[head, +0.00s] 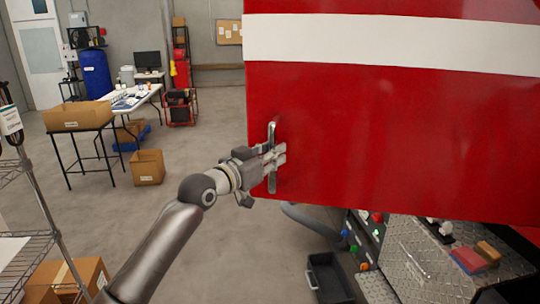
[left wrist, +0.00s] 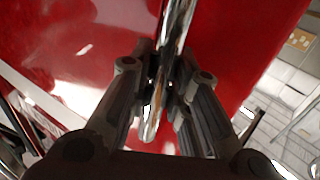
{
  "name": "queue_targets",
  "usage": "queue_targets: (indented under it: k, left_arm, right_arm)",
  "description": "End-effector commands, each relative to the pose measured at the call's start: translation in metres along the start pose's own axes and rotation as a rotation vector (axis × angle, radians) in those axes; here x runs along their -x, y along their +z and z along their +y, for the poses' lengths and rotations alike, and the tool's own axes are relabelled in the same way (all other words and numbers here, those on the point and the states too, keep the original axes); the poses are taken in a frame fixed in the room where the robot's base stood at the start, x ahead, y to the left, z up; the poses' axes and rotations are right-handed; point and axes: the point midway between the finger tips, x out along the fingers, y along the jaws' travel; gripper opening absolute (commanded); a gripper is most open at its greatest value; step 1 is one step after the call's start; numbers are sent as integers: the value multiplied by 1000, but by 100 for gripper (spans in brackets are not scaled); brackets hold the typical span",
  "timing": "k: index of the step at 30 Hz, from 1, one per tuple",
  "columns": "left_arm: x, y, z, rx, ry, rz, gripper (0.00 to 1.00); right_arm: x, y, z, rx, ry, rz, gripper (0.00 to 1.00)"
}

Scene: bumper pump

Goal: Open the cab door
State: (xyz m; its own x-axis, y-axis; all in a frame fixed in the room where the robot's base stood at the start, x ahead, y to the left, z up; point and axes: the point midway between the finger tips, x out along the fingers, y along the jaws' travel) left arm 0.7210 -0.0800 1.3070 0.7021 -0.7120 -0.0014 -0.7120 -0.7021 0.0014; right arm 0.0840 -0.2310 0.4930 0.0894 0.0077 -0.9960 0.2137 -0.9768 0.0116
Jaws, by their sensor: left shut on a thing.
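The cab door (head: 390,130) is a large red panel with a white stripe, filling the upper right of the head view. It also fills most of the left wrist view (left wrist: 235,40). A chrome vertical handle (head: 271,135) sits near the door's lower left edge and shows between my fingers in the left wrist view (left wrist: 178,25). My left gripper (head: 272,156) is shut on the handle, with a finger on each side of it. My right gripper is not in view.
Below the door are a pump panel with coloured knobs (head: 355,248), a diamond-plate step (head: 410,255) and a black bin (head: 328,278). A wire shelf (head: 30,255) stands at left.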

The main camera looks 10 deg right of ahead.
Motion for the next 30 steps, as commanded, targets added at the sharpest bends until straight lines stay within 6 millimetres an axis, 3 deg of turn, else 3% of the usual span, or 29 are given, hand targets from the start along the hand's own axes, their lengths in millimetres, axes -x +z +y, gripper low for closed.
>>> queue_targets:
  k: [11, 12, 17, 30]
  left_arm:
    - [0, -5, 0, -4, -2, 10, 0]
    - [0, -5, 0, -4, -2, 10, 22]
    - [0, -4, 0, -3, -1, 7, 41]
    - [8, -2, 0, -2, 0, 4, 41]
  right_arm:
    - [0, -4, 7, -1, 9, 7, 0]
    - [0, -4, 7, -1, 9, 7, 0]
    - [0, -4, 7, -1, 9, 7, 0]
    - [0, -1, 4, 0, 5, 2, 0]
